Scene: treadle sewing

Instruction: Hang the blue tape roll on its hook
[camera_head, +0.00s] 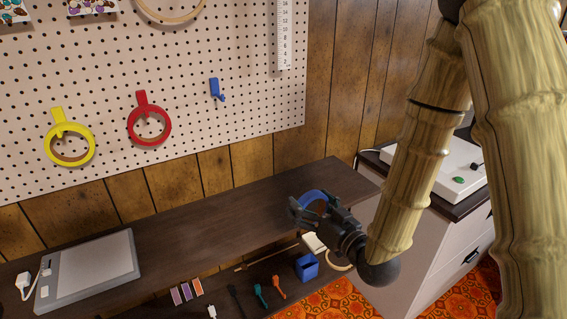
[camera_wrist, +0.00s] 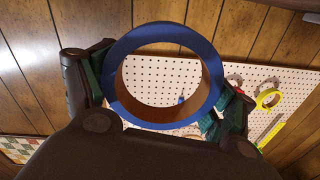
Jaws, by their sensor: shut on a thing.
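The blue tape roll (camera_head: 313,196) is held in my gripper (camera_head: 308,212), above the dark shelf's right part. In the wrist view the blue tape roll (camera_wrist: 160,38) fills the middle as a ring, with a finger of my gripper (camera_wrist: 163,97) pressed on its left and right sides. The blue hook (camera_head: 216,90) is on the pegboard, right of the red roll, and is empty. It also shows small in the wrist view (camera_wrist: 181,99), seen through the ring. The roll is apart from the hook, which is up and to the left in the head view.
A yellow tape roll (camera_head: 70,157) and a red tape roll (camera_head: 149,137) hang on the pegboard (camera_head: 180,60). A grey tablet (camera_head: 90,270) lies on the dark shelf (camera_head: 190,225), whose middle is clear. A blue cup (camera_head: 307,267) stands below my gripper. A white cabinet (camera_head: 405,240) stands right.

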